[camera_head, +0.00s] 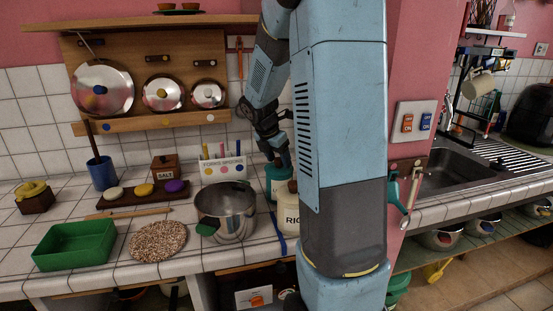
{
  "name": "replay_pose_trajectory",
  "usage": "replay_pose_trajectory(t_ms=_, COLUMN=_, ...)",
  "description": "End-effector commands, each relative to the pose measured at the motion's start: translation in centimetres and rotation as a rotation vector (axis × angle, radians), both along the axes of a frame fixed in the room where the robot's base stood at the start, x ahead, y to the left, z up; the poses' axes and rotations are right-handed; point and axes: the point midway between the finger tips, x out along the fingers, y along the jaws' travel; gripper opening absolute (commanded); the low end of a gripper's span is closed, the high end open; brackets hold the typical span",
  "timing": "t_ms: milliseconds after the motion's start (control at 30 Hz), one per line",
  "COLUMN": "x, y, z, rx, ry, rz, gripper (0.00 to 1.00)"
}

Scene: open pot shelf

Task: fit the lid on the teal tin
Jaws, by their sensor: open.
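The teal tin (278,182) stands on the tiled counter behind the steel pot, partly hidden by my arm and a cream jar. My gripper (276,152) is open, pointing down right at the top of the tin. A dark teal piece (281,160) shows between the fingers and the tin; it may be the lid, but I cannot tell whether it sits on the rim. Whether the fingers touch it is also unclear.
A steel pot (226,211) and a cream jar (287,221) lettered "RIC" stand close in front. A marked box (222,170) with coloured sticks is to the left. A green tray (75,246) and speckled mat (158,240) lie farther left.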

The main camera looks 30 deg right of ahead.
Motion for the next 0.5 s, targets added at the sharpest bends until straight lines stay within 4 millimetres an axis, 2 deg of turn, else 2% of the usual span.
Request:
replay_pose_trajectory(t_ms=267, x=0.0, y=0.1, z=0.3, rx=0.0, ry=-0.002, rz=0.001, gripper=0.64)
replay_pose_trajectory(t_ms=367, x=-0.1, y=0.4, z=1.1, rx=-0.001, ry=-0.002, rz=0.001, gripper=0.64)
replay_pose_trajectory(t_ms=500, x=-0.3, y=1.2, z=3.2, rx=-0.002, ry=-0.004, rz=0.002, gripper=0.64)
